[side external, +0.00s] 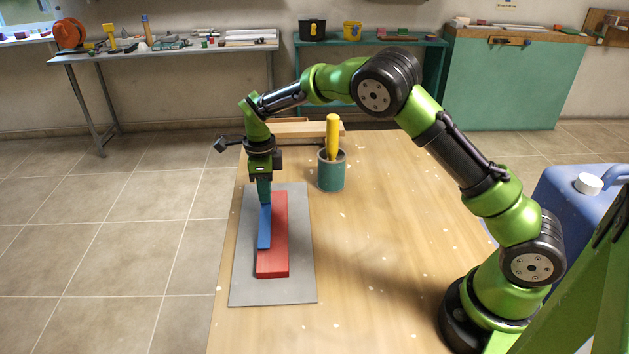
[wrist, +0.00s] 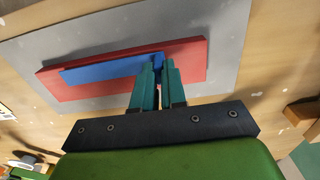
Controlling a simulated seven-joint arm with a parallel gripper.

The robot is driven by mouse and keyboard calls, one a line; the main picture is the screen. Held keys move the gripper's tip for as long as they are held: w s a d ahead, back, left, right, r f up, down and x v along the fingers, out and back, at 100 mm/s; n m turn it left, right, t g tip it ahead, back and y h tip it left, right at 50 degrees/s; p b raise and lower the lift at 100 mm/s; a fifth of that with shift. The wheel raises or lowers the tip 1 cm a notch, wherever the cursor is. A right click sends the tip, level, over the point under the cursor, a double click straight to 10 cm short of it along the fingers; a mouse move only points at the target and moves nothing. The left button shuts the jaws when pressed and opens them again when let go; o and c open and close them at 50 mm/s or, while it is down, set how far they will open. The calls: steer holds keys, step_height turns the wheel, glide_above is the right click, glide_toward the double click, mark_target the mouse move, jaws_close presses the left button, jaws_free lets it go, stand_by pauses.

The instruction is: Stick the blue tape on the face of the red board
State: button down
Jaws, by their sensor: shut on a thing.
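The red board (side external: 279,235) lies on a grey sheet on the table; it is also in the wrist view (wrist: 190,62). The blue tape (side external: 264,229) is a flat strip running lengthwise along the board. In the side view it overlaps the board's left edge; in the wrist view the tape (wrist: 105,69) lies over the board's face, red showing around it. I cannot tell whether it touches the board all along. My gripper (side external: 264,203), pointing down, is shut on one end of the tape; its teal fingers (wrist: 159,70) hide part of that end.
The grey sheet (side external: 302,215) lies flat under the board on the wooden table (side external: 390,220). A teal cup (side external: 331,175) holding a yellow-handled item (side external: 332,135) stands behind, right of my gripper. A blue jug (side external: 575,205) stands at far right. The table's middle is clear.

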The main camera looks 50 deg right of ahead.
steer(key=shift+f, duration=0.15)
stand_by(0.4)
steer(key=c, duration=1.1)
jaws_free()
step_height(320, 180, up, 17)
